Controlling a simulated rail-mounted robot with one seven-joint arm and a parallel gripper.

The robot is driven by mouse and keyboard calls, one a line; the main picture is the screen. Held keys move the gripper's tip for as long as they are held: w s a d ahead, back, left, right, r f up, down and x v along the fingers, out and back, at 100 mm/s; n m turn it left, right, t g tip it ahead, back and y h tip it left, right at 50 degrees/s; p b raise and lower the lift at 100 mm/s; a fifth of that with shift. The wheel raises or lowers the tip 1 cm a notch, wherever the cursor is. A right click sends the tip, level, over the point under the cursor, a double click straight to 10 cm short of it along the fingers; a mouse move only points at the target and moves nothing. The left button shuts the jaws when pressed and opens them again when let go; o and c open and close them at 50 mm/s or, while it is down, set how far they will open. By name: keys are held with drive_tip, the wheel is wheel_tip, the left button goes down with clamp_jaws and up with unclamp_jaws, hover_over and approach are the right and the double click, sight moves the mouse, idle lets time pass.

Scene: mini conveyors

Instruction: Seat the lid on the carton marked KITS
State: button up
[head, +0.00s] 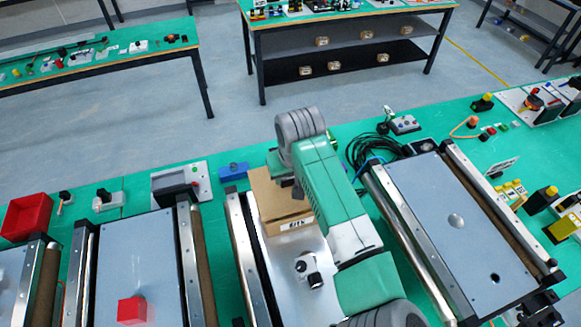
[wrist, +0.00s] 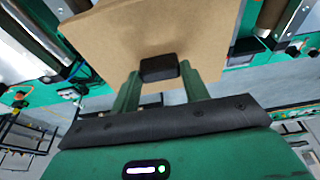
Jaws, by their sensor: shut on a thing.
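A brown cardboard carton (head: 282,212) stands on the conveyor in the middle of the head view. In the wrist view, my gripper (wrist: 160,82) is shut on the black knob (wrist: 158,68) of a flat brown lid (wrist: 165,28). The lid spreads out beyond the fingertips. In the head view, my arm hides most of the gripper and part of the carton's top. I cannot tell whether the lid touches the carton or hovers over it.
Conveyors with grey plates stand left (head: 137,262) and right (head: 447,215) of the carton. A red cube (head: 132,310) lies on the left one. A red bin (head: 27,216) is at far left. Black cables (head: 372,150) and a small button box (head: 404,124) lie behind, on the green table.

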sight(291, 185)
drive_tip(key=shift+f+b, duration=0.45)
drive_tip(key=shift+f, duration=1.2)
drive_tip(key=shift+w+p, duration=0.1)
drive_tip(key=shift+p, duration=0.55)
drive_tip(key=shift+f+b, duration=0.7)
drive_tip(key=shift+f, duration=0.5)
drive_tip(key=o, duration=1.1)
drive_tip(key=v, duration=0.8)
drive_tip(key=shift+f, duration=0.1)
